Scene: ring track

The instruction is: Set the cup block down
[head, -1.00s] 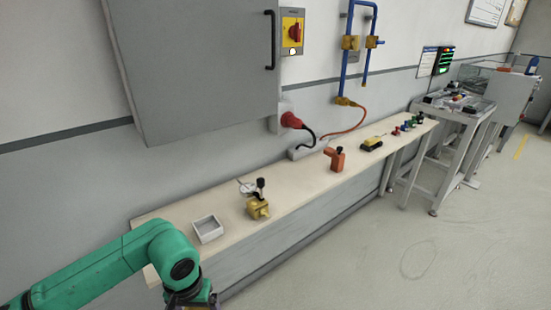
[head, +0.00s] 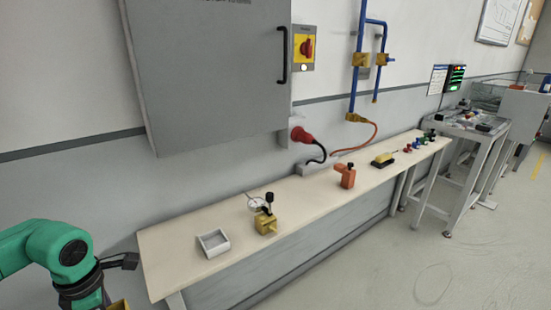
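My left arm (head: 62,250), green with a dark wrist (head: 84,292), comes in at the bottom left, left of the bench's near end. Its fingers are cut off by the picture's lower edge. A small part of a brass-yellow block (head: 119,306) shows beside the wrist at that edge. It may be the cup block, but its shape and whether the fingers hold it are hidden. My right gripper is out of view. No thing on the bench is clearly a cup block.
The long pale bench (head: 180,260) runs along the wall. It bears a white tray (head: 213,244), a brass block with a dial gauge (head: 266,224), an orange block (head: 347,177), a yellow-black tool (head: 383,160) and several small coloured pieces. A grey cabinet (head: 205,70) overhangs it. Its near left end is clear.

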